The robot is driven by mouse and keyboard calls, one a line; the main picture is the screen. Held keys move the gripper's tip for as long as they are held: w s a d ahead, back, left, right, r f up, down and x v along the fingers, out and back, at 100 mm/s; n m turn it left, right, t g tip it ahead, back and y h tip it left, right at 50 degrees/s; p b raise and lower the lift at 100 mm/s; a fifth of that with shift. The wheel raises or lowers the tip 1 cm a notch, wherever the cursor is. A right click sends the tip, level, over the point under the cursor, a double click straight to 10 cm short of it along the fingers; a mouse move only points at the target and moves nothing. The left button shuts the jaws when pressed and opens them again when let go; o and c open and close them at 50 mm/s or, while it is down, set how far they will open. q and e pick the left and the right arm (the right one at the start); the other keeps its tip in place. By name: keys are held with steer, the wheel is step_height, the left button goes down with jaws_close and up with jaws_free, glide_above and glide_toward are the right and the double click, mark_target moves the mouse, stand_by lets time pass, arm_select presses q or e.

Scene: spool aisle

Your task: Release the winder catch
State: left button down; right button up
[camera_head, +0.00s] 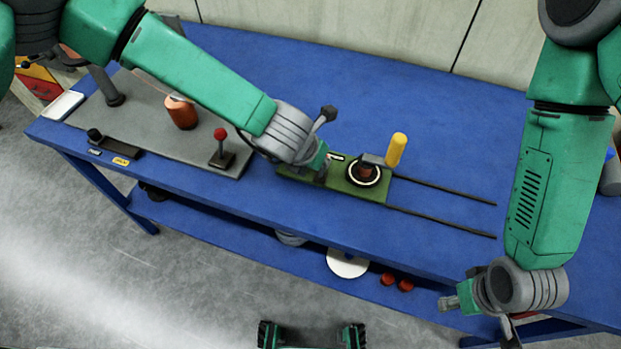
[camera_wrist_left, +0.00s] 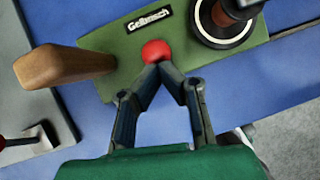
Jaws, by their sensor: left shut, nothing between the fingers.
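The winder is a green plate (camera_head: 345,184) on the blue table, with a black round hub (camera_head: 363,174) ringed in white and a crank with a yellow handle (camera_head: 396,150). The left wrist view shows the plate (camera_wrist_left: 110,80) with a name label, a wooden handle (camera_wrist_left: 65,66) and a small red knob (camera_wrist_left: 156,50). My left gripper (camera_wrist_left: 163,69) is shut and empty, its fingertips right at the red knob's near side; I cannot tell whether they touch. My left arm hides that end of the plate in the head view. My right gripper (camera_head: 452,301) hangs by the table's front edge, its fingers unclear.
Two dark rails (camera_head: 445,190) run right from the plate. A lower shelf holds a white disc (camera_head: 347,264). The table behind the winder is clear.

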arm_select(q)
steer(key=shift+w+d, duration=0.15)
steer(key=shift+w, duration=0.25)
arm_select(e)
steer(key=shift+r, duration=0.1)
arm_select(q)
steer(key=shift+r, duration=0.1)
stand_by(0.3)
